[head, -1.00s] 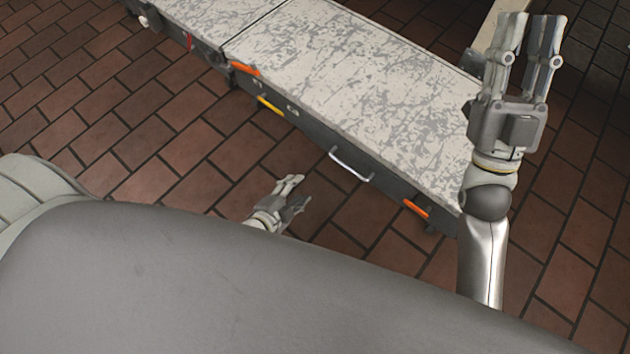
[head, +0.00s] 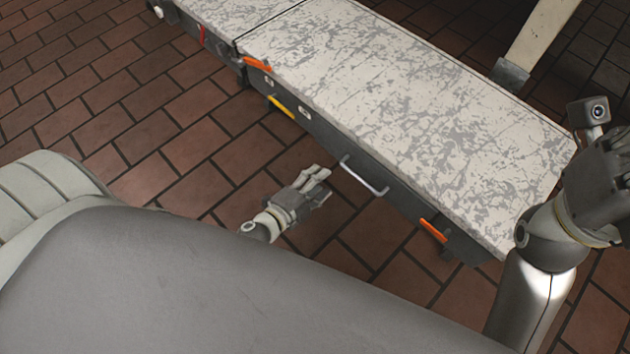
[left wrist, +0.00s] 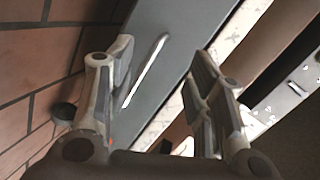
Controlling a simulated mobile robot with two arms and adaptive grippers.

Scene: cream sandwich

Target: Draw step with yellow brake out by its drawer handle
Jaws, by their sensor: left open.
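The step has a speckled pale top (head: 400,110) and a dark side. A yellow brake (head: 282,107) sits on that side, left of a silver drawer handle (head: 362,178). My left gripper (head: 324,182) is open and empty, a little left of the handle, its fingers pointing toward it. In the left wrist view the handle (left wrist: 147,70) shows on the grey side beyond and between the spread fingers (left wrist: 163,58), apart from them. My right gripper (head: 603,180) is at the right edge of the head view; its fingers are cut off.
Another step section (head: 222,14) adjoins at the upper left. Orange levers sit near the two ends of the side, one on the left (head: 257,64) and one on the right (head: 433,230). A pale post (head: 538,40) stands behind. Brick floor (head: 130,130) lies clear in front.

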